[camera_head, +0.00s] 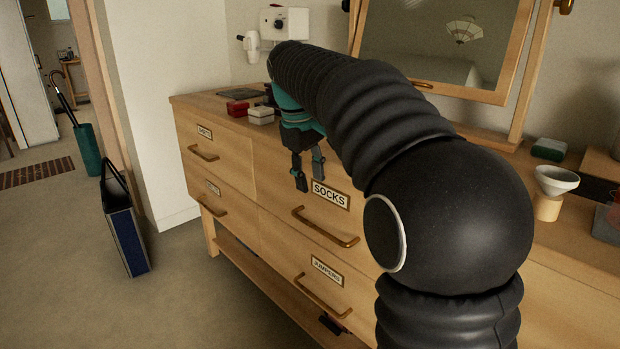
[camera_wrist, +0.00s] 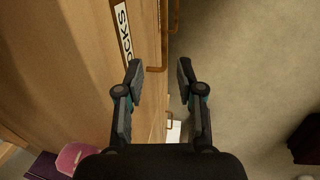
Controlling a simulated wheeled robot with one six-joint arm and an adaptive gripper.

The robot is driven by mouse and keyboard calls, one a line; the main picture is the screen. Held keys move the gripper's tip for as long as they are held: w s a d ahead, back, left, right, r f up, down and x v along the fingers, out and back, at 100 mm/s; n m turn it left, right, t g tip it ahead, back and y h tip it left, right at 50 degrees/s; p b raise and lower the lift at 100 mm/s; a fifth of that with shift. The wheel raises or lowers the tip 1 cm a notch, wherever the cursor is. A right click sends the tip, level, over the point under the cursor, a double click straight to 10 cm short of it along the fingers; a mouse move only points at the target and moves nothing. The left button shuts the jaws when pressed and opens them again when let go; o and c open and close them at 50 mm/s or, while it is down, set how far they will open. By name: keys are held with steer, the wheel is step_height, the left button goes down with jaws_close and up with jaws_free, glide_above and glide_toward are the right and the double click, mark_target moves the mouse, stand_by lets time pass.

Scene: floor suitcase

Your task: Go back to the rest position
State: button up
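My gripper (camera_head: 307,170) hangs in front of the wooden dresser (camera_head: 230,160), close to the drawer labelled SOCKS (camera_head: 330,194). It also shows in the wrist view (camera_wrist: 160,75), with its two fingers spread apart and nothing between them. The SOCKS drawer's bronze handle (camera_head: 325,228) lies below and right of the fingers in the head view. In the wrist view a handle (camera_wrist: 157,68) shows past the fingertips. I cannot tell whether the fingers touch it. The drawers in sight look shut. My black arm hides part of the dresser's front and top.
On the dresser top are a red box (camera_head: 238,108), a white box (camera_head: 261,115), a white bowl on a wooden stand (camera_head: 556,180) and a mirror (camera_head: 450,40). A dark blue bag (camera_head: 124,225) and a green umbrella stand (camera_head: 87,150) are on the floor at left. The floor between is clear.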

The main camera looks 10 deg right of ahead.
steer(key=shift+w, duration=0.1)
steer(key=s+a+f+m+t, duration=0.1)
steer(key=s+f+m, duration=0.25)
steer(key=f, duration=0.45)
steer(key=s+f+m+t+y, duration=0.1)
steer(key=s+f, duration=0.1)
steer(key=s, duration=1)
steer(key=s+d+f+m+t, duration=0.1)
steer(key=s+f+t, duration=0.1)
steer(key=s, duration=1)
steer(key=shift+s+d+f+y, duration=0.2)
steer(key=shift+f+y, duration=0.2)
steer(key=shift+f, duration=0.4)
steer(key=shift+m, duration=0.25)
